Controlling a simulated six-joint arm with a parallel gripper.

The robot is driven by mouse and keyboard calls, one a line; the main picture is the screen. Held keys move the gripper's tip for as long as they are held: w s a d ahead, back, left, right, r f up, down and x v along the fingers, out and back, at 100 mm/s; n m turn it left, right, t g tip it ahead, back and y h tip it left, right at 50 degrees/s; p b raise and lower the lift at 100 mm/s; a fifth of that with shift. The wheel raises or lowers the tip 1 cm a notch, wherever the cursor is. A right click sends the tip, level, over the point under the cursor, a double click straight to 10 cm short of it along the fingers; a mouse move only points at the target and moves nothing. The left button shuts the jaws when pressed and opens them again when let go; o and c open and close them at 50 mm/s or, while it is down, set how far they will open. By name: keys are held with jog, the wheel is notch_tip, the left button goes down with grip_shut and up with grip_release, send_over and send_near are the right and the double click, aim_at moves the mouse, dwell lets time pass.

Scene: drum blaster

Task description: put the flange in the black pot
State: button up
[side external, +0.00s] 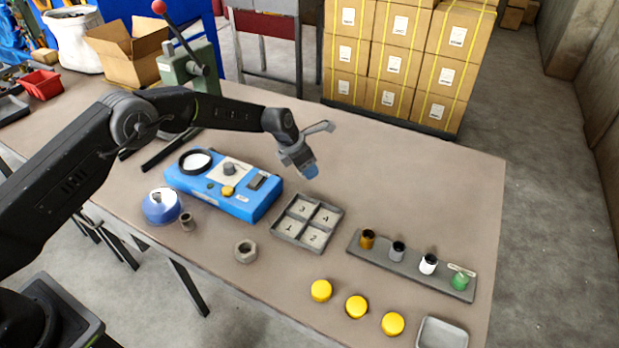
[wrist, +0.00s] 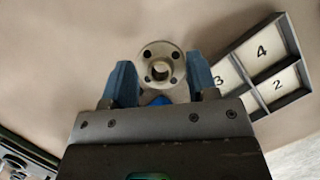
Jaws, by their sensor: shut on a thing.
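My gripper (side external: 310,171) hangs above the table behind the numbered tray. In the wrist view its two blue fingers (wrist: 160,80) are shut on the flange (wrist: 161,51), a pale metal disc with a centre bore and several bolt holes. The flange cannot be made out in the side view. A grey rack (side external: 411,268) at the right holds an amber pot (side external: 367,239), a grey pot (side external: 397,251), a white pot (side external: 428,265) and a green pot (side external: 460,281). Their tops look dark, except the green one, which has something pale across it. I cannot make out a pot with an all-black body.
The numbered tray (side external: 273,230) has empty compartments. A blue device (side external: 236,206) stands left of it. A hex nut (side external: 245,251) and yellow discs (side external: 356,306) lie in front. A grey dish (side external: 442,334) is at the front right. The table behind the rack is clear.

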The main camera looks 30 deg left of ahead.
aim_at(309, 186)
jog(key=shift+w+d+f, duration=0.1)
jog(key=shift+d+f, duration=0.3)
jog(key=shift+d, duration=0.1)
jog(key=shift+f, duration=1.85)
jog(key=shift+f, duration=0.15)
jog(key=o, duration=1.1)
jog(key=shift+c, duration=0.2)
